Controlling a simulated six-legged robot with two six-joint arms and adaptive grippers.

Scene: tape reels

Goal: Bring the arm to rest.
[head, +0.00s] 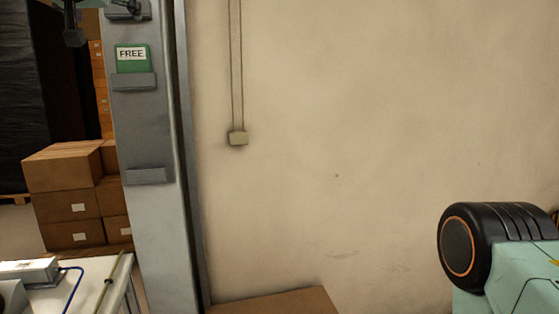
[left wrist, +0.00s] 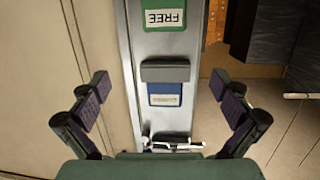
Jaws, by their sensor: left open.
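My left gripper (head: 100,22) shows only in part at the top left edge of the head view, in front of the grey post. In the left wrist view its two dark fingers (left wrist: 160,88) stand wide apart with nothing between them. The grey post (left wrist: 155,15) lies beyond them, clear of the fingertips. A mint-green and black arm part of mine shows at the lower right of the head view. My right gripper is not in view.
The post bears a green FREE card (head: 132,60) and, in the wrist view, a blue-edged card (left wrist: 165,95). Cardboard boxes (head: 65,175) are stacked at left. A pale table (head: 100,272) is at lower left. The plain wall (head: 370,120) fills the right.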

